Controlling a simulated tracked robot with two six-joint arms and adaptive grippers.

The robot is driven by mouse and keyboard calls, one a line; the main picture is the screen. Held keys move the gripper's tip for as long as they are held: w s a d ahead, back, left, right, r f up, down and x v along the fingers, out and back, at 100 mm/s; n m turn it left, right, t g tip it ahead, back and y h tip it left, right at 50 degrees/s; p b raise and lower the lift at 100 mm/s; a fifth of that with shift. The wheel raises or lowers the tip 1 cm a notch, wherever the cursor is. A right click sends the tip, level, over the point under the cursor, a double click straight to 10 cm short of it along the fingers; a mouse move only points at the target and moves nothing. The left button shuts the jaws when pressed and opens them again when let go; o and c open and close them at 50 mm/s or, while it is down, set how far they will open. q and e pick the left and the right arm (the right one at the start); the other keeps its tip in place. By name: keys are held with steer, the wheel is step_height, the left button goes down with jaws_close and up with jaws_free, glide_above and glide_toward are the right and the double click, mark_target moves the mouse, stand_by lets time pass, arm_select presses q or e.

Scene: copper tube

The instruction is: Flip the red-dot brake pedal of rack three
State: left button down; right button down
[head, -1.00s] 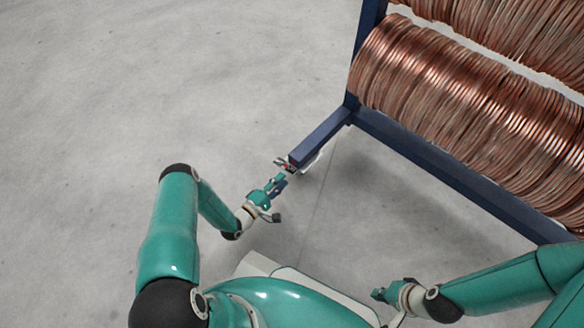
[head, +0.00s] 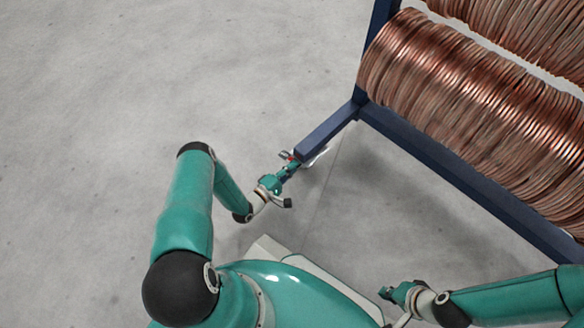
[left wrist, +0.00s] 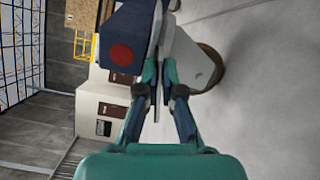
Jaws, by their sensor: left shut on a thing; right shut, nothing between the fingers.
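The blue rack's foot (head: 325,133) juts out toward me, with a caster and brake pedal at its end. In the left wrist view the red dot (left wrist: 121,54) is on the end face of the dark blue foot. The grey-white caster housing (left wrist: 193,60) is right of it, with the pedal partly hidden by my fingers. My left gripper (left wrist: 160,72) is shut on a thin light piece, apparently the pedal; it also shows in the head view (head: 291,168) at the foot's end. My right gripper (head: 386,293) is shut and empty, low and apart from the rack.
Large copper tube coils (head: 470,110) lie on the rack at the upper right. The rack's lower blue beam (head: 460,175) runs toward the lower right. The grey concrete floor (head: 130,90) is clear to the left. The caster wheel (left wrist: 213,65) stands beside the housing in the wrist view.

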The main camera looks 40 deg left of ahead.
arm_select(q)
steer(key=shift+f, duration=0.15)
steer(key=shift+d+f+m, duration=0.1)
steer(key=shift+f+m, duration=0.15)
steer(key=shift+m, duration=0.75)
steer(key=shift+s+f+m, duration=0.1)
steer(key=shift+f+m, duration=0.2)
steer(key=shift+m, duration=0.6)
steer(key=shift+f+m, duration=0.25)
steer(key=shift+m, duration=0.65)
steer(key=c, duration=1.3)
jaws_free()
steer(key=shift+c, duration=0.2)
steer(key=s, duration=0.5)
steer(key=s+a, duration=0.1)
steer(key=s, duration=0.1)
steer(key=shift+s+a, duration=0.1)
steer(key=shift+s, duration=0.1)
steer(key=shift+w, duration=0.1)
